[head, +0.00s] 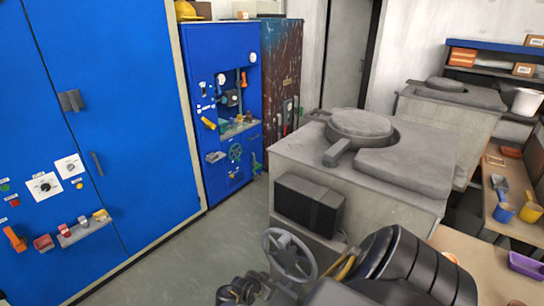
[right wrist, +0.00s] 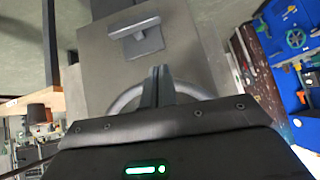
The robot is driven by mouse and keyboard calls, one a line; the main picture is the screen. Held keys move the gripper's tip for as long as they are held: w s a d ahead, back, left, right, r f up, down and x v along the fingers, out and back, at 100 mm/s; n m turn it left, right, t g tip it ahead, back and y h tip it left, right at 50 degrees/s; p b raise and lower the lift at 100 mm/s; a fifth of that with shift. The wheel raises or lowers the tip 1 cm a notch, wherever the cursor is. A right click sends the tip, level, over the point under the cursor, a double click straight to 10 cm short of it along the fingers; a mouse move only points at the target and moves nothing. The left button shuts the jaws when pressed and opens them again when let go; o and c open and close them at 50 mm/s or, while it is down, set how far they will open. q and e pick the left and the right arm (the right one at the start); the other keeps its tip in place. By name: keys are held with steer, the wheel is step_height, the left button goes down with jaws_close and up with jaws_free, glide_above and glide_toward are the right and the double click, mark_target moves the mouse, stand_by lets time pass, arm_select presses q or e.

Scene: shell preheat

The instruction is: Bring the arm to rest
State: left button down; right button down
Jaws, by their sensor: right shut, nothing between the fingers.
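My right arm (head: 415,270) comes in at the bottom of the head view, its dark links folded in front of the grey furnace. My right gripper (right wrist: 157,85) shows clearly in the right wrist view. Its two narrow fingers are together, with nothing between them. Behind the fingers in that view is a grey handwheel (right wrist: 125,101), partly covered by them and by the gripper body. The handwheel also shows in the head view (head: 268,247), low in front of the furnace. I cannot tell whether the fingers touch it. My left gripper is not in view.
The grey furnace (head: 300,155) with a round lid (head: 360,123) stands centre right. A blue cabinet (head: 120,110) and a blue valve panel (head: 210,60) line the left. A bench (head: 485,262) with a purple tray (head: 526,265) is at right. The floor (head: 215,240) at centre left is clear.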

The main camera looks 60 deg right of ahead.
steer(key=shift+a+r, duration=0.1)
steer(key=shift+a, duration=0.05)
stand_by(0.6)
steer(key=w+a+f+n+t+y+b, duration=0.1)
steer(key=w+a+f+n+t+b, duration=0.1)
steer(key=w+a+f+n+t, duration=0.4)
steer(key=s+a+f+n+y+b, duration=0.2)
steer(key=s+a+f+n, duration=0.1)
steer(key=a+f+n, duration=0.3)
steer(key=s+a+f+n+y+b, duration=0.3)
steer(key=a+f, duration=0.1)
steer(key=f, duration=0.5)
steer(key=s+a+f+n+g+y+b, duration=0.1)
steer(key=s+a+f+n+b, duration=0.15)
steer(key=s+f, duration=0.4)
steer(key=s+a+f+n+g+y+b, duration=0.1)
steer(key=s+a+f+n, duration=0.2)
steer(key=s, duration=0.6)
steer(key=s+f+g+b, duration=0.1)
steer(key=s+f, duration=0.3)
steer(key=s, duration=0.6)
steer(key=s+f+g+y+b, duration=0.1)
steer(key=s+f+g+b, duration=0.1)
steer(key=s, duration=0.7)
steer(key=shift+s+f+n+b, duration=0.35)
steer(key=shift+s+f+b, duration=0.05)
steer(key=shift+f, duration=0.45)
